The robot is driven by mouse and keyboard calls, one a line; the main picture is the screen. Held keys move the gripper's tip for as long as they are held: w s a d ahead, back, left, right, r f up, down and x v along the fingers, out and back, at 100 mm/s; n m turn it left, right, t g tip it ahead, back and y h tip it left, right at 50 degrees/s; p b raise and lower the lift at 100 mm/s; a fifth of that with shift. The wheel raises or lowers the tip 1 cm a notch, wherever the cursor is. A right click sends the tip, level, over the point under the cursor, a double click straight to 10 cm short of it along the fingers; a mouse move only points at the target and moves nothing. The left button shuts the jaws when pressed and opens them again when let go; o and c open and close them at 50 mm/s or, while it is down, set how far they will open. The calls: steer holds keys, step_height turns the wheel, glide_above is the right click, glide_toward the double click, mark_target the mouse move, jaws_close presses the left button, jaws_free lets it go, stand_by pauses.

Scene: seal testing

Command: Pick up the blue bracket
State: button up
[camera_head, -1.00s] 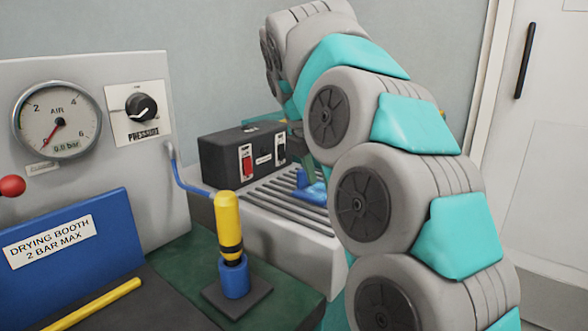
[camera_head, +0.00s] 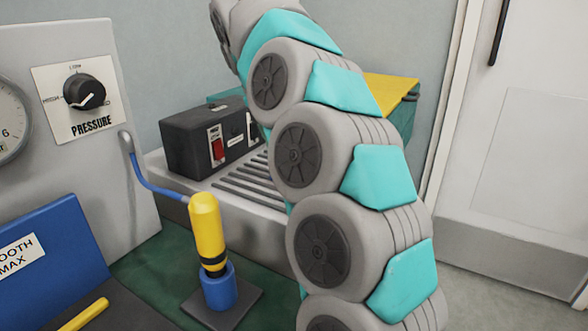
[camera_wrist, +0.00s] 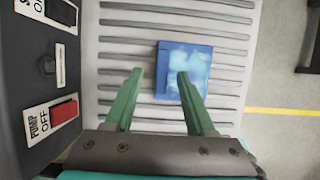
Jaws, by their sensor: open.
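The blue bracket (camera_wrist: 196,58) lies on the slatted grey rack (camera_wrist: 120,35) in the wrist view, a flat blue piece with pale glare on it. My gripper (camera_wrist: 160,73) is open, with its two green fingers pointing toward the bracket. The right finger overlaps the bracket in the picture, and the left finger is over bare slats to its left. I cannot tell the height gap between fingers and bracket. In the head view my arm hides both bracket and gripper; part of the rack (camera_head: 240,190) shows.
A black switch box (camera_head: 195,145) with a red switch stands on the rack, left of my gripper; it also shows in the wrist view (camera_wrist: 50,90). A yellow and blue nozzle (camera_head: 206,230) stands in front. A yellow-topped box (camera_head: 392,92) is behind my arm.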

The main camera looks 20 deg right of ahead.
steer(key=x, duration=0.4)
steer(key=shift+s, duration=0.15)
jaws_close()
stand_by(1.2)
